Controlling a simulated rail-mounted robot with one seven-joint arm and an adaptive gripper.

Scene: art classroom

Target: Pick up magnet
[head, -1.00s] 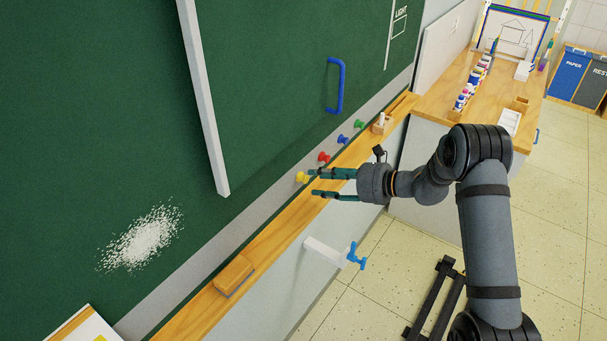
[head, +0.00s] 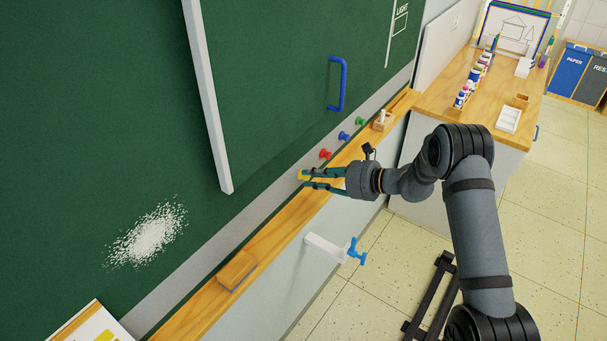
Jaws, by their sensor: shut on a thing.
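Several coloured magnets sit in a row on the grey strip under the green chalkboard. The yellow magnet (head: 302,176) is at the left end of the row, partly hidden by my fingers. My gripper (head: 307,179) is shut on the yellow magnet, close to the strip; I cannot tell whether the magnet still touches it. The red magnet (head: 325,154), the blue magnet (head: 344,136) and the green magnet (head: 361,121) are on the strip, up and to the right.
A wooden ledge (head: 268,243) runs below the strip, with a wooden eraser (head: 236,270) on it. A blue-handled tap (head: 354,252) sticks out below. A blue board handle (head: 338,84) is above the magnets. A wooden table (head: 478,118) with paint jars stands at the back right.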

